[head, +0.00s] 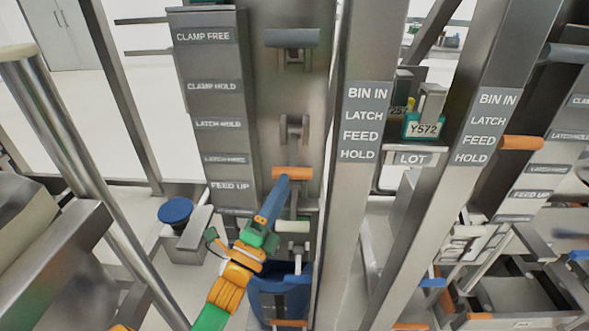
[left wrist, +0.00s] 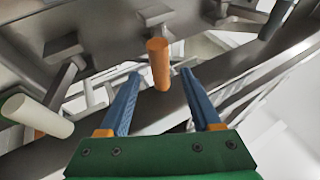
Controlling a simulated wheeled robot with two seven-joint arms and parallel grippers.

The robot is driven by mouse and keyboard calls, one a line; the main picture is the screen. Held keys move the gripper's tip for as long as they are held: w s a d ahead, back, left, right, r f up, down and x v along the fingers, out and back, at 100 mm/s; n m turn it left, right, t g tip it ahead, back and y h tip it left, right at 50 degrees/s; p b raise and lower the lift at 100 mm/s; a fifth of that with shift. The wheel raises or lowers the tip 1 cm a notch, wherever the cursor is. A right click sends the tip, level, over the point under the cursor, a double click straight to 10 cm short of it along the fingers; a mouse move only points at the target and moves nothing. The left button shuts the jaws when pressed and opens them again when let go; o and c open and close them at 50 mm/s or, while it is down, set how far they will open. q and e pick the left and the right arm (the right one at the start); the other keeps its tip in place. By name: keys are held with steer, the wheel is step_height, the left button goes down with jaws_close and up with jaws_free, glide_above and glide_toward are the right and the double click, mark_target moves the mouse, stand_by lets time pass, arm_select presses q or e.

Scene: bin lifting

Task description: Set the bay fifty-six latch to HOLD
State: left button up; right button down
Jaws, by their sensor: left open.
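The orange latch handle (head: 292,173) sits on a grey lever on the middle bay's panel, level with the lower labels of the label strip (head: 221,125). That strip reads, from top down, CLAMP FREE, CLAMP HOLD, LATCH HOLD, what looks like LATCH FREE, and FEED UP. My left gripper (head: 276,187) is open just below the orange handle. In the left wrist view the orange handle (left wrist: 158,64) stands just beyond the fingertips, in line with the gap between them. The gripper is not closed on it. No bay number is readable. My right gripper is not in view.
A pale roller handle (head: 293,226) and a blue bin (head: 280,288) lie below the orange handle. A grey bar handle (head: 291,38) is above. A post (head: 365,80) labelled BIN IN, LATCH, FEED, HOLD stands right. Another bay's orange handle (head: 521,143) is farther right.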

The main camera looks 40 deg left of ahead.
mark_target(294, 166)
arm_select(q)
steer(key=p+x, duration=0.1)
steer(key=x, duration=0.5)
steer(key=shift+w+r, duration=0.1)
steer(key=shift+r, duration=0.05)
steer(key=shift+w, duration=0.25)
jaws_close()
stand_by(0.9)
